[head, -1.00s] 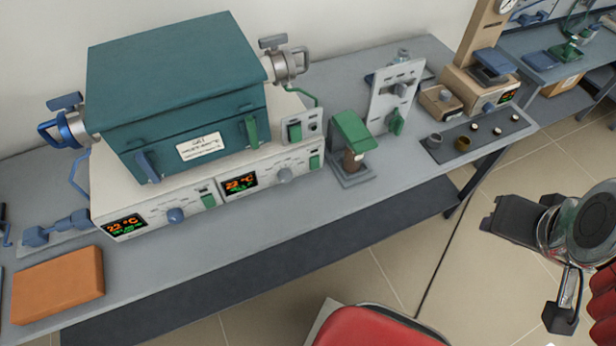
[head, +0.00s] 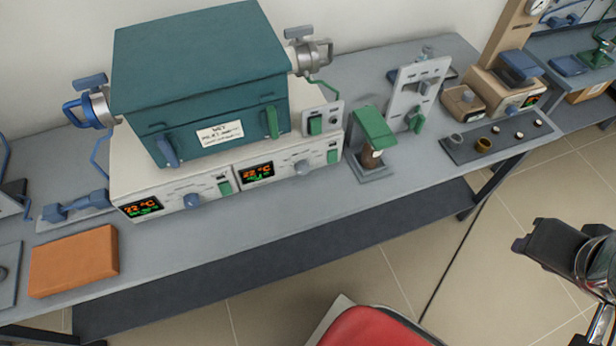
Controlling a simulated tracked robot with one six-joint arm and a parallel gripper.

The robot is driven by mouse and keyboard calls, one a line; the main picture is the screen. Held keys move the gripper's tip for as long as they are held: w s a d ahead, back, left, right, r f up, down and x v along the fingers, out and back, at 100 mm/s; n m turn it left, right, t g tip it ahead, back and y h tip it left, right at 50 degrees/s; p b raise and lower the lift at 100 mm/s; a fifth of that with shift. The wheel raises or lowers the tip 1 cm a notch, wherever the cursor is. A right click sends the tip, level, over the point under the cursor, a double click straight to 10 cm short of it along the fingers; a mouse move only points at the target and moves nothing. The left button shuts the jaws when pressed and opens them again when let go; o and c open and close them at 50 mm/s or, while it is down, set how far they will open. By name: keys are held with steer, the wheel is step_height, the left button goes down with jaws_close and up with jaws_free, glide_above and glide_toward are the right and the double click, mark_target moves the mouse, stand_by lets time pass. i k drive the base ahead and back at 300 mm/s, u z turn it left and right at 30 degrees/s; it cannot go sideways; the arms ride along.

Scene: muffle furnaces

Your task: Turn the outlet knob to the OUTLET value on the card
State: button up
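The teal muffle furnace (head: 200,85) sits on a cream control base (head: 225,180) on the grey bench. The base front has a blue knob (head: 194,201) beside the left display (head: 141,208) and a grey knob (head: 302,167) beside the right display (head: 257,172). Both displays read about 22 °C. I cannot tell which knob is the outlet one. A white card (head: 219,134) is on the furnace front; its writing is too small to read. My gripper (head: 525,240) is at the far right, over the floor, well away from the knobs. Its fingers are not clear enough to judge.
An orange block (head: 74,261) lies on the bench at left. A green-topped stand (head: 374,135) and a grey upright panel (head: 416,90) stand right of the furnace. A red seat (head: 368,328) is in front of the bench. Floor between seat and my arm is clear.

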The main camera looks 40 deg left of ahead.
mark_target(302, 167)
steer(key=k, duration=1.5)
steer(key=u, duration=1.7)
steer(key=i, duration=1)
steer(key=u, duration=0.15)
